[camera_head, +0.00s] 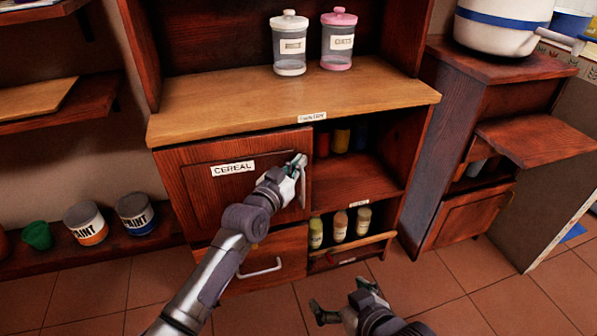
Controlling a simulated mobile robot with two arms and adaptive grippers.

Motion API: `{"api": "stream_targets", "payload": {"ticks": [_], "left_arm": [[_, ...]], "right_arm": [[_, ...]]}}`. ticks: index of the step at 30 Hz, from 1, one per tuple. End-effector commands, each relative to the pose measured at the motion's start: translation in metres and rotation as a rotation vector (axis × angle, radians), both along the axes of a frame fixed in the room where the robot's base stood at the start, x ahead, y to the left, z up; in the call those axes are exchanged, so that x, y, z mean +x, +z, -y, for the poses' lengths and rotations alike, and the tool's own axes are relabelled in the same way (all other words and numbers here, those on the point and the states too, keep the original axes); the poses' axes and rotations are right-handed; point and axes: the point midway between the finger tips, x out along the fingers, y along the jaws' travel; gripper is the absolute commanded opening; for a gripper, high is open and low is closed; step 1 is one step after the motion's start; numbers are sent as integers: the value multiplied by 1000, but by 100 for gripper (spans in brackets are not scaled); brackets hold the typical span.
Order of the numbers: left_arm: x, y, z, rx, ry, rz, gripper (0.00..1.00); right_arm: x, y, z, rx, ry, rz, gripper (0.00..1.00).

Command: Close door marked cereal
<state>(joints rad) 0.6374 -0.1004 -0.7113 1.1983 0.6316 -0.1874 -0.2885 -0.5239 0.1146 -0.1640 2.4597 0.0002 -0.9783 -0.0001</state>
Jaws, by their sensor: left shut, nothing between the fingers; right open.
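The cereal door (205,200) is a dark wood panel with a white label (233,168) reading CEREAL, on the left of the cabinet under the counter. It looks flush or nearly flush with the cabinet front; a small gap cannot be ruled out. My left gripper (297,164) is shut and empty, at the door's right edge beside its pale upright handle (303,182). It partly hides the handle, and I cannot tell whether it touches the door. My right gripper (345,298) is open and empty, low over the floor in front of the cabinet.
Open shelves (345,183) with jars and bottles lie right of the door. A drawer (262,268) with a metal handle sits below it. Two lidded canisters stand on the counter (230,100). Paint cans (135,213) sit on a low shelf at left. The tiled floor in front is clear.

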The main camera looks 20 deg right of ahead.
Motion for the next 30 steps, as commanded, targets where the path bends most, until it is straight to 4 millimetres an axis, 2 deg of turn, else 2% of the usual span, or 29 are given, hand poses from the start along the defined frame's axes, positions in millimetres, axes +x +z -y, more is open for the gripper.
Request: {"api": "stream_targets", "payload": {"ticks": [3, 6, 12, 15, 21, 30], "left_arm": [[8, -3, 1, -1, 0, 1, 0], [13, -2, 2, -1, 0, 0, 0], [21, -1, 3, -1, 1, 0, 0], [24, 1, 3, -1, 2, 1, 0], [26, 4, 2, -3, 4, 4, 0], [27, 6, 2, -6, 6, 8, 0]], "right_arm": [[23, 23, -11, 45, 13, 190, 98], [35, 47, -17, 79, 23, 332, 98], [46, 83, -25, 128, 35, 534, 98], [47, 94, -27, 143, 39, 595, 98], [48, 105, -28, 157, 42, 650, 98], [47, 106, -29, 159, 42, 656, 98]]}}
